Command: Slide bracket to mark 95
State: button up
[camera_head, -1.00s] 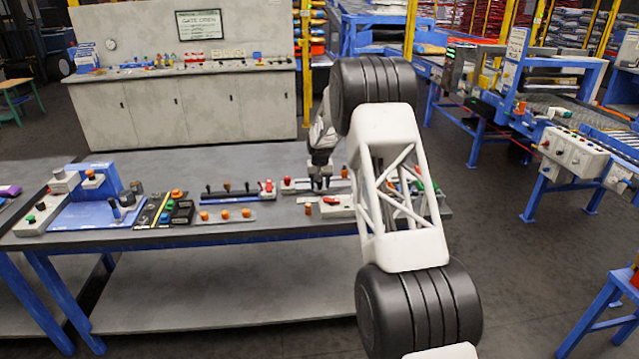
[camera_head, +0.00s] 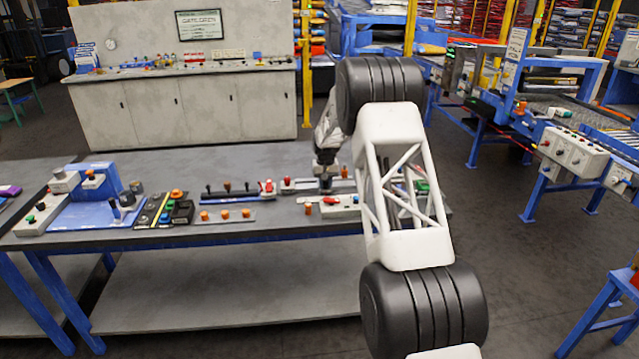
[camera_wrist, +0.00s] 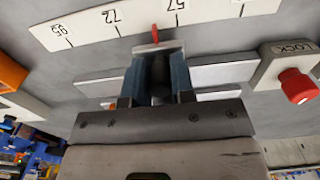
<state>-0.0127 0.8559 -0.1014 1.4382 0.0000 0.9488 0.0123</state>
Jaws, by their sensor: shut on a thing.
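The pale scale strip (camera_wrist: 90,30) crosses the top of the wrist view, with marks reading 95 at far left, then 72 and 57 to the right. The bracket's red pointer (camera_wrist: 155,34) stands between the 72 and 57 labels. My gripper (camera_wrist: 158,82) is shut on the bracket's dark upright part (camera_wrist: 160,75), which is mostly hidden between the fingers. In the head view my gripper (camera_head: 326,182) is low over the right part of the bench, and my arm hides some of what lies there.
A red knob (camera_wrist: 297,86) on a block marked LOCK is to the right in the wrist view. An orange part (camera_wrist: 10,75) is at the left edge. In the head view, levers and buttons line the grey bench (camera_head: 270,158); its rear surface is clear.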

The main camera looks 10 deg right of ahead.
jog(key=shift+d, duration=4.9)
jog(key=o, duration=1)
jog(key=shift+o, duration=0.2)
jog(key=shift+r, duration=0.55)
jog(key=shift+r, duration=0.35)
jog(key=shift+r, duration=0.3)
jog(key=shift+r, duration=1.05)
jog(key=shift+r, duration=0.1)
